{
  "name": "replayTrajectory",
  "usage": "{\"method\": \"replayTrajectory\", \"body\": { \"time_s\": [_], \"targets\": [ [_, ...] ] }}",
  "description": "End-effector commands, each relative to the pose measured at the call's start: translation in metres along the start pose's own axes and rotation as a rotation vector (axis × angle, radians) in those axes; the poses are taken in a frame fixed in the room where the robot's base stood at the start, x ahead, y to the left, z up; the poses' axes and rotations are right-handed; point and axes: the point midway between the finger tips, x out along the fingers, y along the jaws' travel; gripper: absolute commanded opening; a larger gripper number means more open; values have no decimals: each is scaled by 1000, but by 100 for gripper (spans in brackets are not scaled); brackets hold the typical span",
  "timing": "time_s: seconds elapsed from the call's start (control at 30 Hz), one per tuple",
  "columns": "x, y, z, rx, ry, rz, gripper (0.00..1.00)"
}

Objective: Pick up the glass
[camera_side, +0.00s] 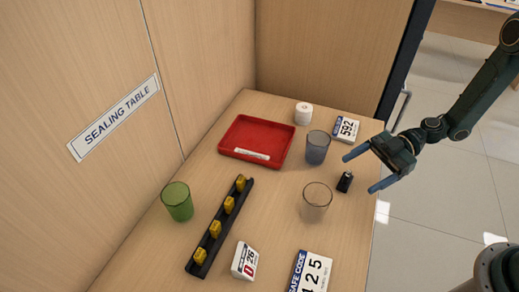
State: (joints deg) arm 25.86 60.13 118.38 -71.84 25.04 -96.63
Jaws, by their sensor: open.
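Three tumblers stand upright on the wooden counter (270,222). A clear, slightly brownish glass (316,204) is right of centre. A blue-grey glass (317,150) stands behind it, and a green glass (177,203) is at the left by the wall panel. All three look empty. My gripper (358,174) is open and empty near the counter's right edge, its two blue fingers pointing left. In the picture it is to the right of the clear and blue-grey glasses, apart from both. I cannot tell its exact height.
A small black object (345,182) is between the clear glass and my gripper. Behind are a red tray (241,138), white roll (303,113) and "592" card (345,130). A black rack (206,249) holds several yellow pieces. A small number block (245,262) and "425" card (310,273) are in front.

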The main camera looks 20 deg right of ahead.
Motion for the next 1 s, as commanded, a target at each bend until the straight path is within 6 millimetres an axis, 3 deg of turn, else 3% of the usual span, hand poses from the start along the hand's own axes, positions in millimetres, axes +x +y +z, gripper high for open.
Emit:
{"method": "replayTrajectory", "body": {
  "time_s": [0.27,0.73,1.0],
  "targets": [
    [12,0,0,1,-1,-4,83],
    [74,-1,0,2,-2,-4,83],
    [86,-1,0,1,-2,-2,83]
  ]
}}
